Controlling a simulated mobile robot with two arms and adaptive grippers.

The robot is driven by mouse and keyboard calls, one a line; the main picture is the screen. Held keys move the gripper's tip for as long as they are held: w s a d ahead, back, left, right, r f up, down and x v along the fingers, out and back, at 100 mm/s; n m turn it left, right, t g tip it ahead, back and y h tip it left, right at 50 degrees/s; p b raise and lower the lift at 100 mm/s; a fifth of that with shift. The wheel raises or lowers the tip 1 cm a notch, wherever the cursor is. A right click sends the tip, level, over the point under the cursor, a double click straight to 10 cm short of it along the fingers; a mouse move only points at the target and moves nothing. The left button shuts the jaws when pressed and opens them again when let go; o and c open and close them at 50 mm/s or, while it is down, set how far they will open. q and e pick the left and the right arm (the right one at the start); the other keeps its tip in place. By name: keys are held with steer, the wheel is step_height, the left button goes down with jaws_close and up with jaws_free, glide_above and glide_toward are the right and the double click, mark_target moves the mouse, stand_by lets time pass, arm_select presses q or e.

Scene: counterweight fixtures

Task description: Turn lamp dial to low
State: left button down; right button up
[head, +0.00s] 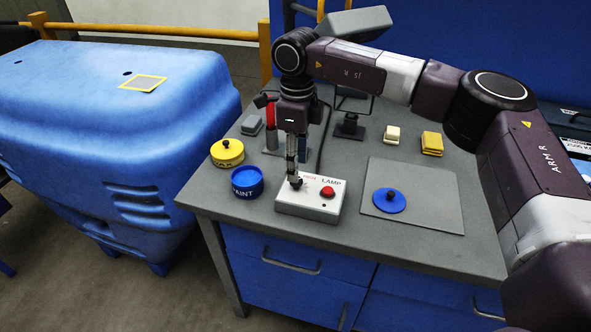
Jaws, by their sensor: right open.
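The lamp box (311,206) is a white box on the grey bench, with the word LAMP and a red button (327,192) on its top. My right gripper (295,182) points down over the left part of the box's top, with its fingertips at a small dark part there, which looks like the dial. The fingers largely hide the dial and its markings, so I cannot read its setting. The jaws are open, and I cannot tell whether they touch the dial. My left gripper is not in view.
A blue knobbed lid (389,201) lies on a grey mat (440,215) at right. A yellow block (432,143) and a cream block (392,134) are behind.

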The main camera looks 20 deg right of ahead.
step_height(320, 180, down, 3)
steer(key=shift+w, duration=0.15)
steer(key=shift+f+p, duration=0.35)
steer(key=shift+f, duration=0.45)
steer(key=shift+w, duration=0.1)
steer(key=c, duration=0.7)
jaws_close()
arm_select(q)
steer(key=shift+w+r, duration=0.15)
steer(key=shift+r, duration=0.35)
